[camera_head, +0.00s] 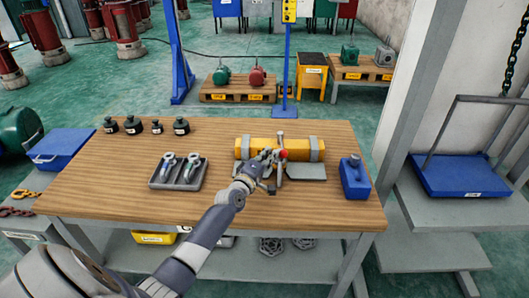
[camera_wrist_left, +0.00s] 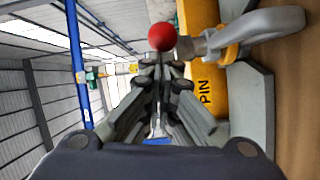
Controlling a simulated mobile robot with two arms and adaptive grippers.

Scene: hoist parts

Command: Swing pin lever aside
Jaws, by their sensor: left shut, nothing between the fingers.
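The pin lever ends in a red ball knob (camera_head: 283,154), in front of a yellow body (camera_head: 295,149) with grey bands that lies on the wooden table. A grey hook-like metal part (camera_wrist_left: 265,30) stands right of the knob. My left gripper (camera_head: 269,158) is shut and empty, close to the knob; I cannot tell whether it touches. Its fingers (camera_wrist_left: 160,68) show together in the wrist view. My right gripper is not in view.
A grey tray (camera_head: 152,184) with two metal parts lies left of my arm. Several black weights (camera_head: 133,125) stand at the back left. Bare wood lies between the weights and the yellow body.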

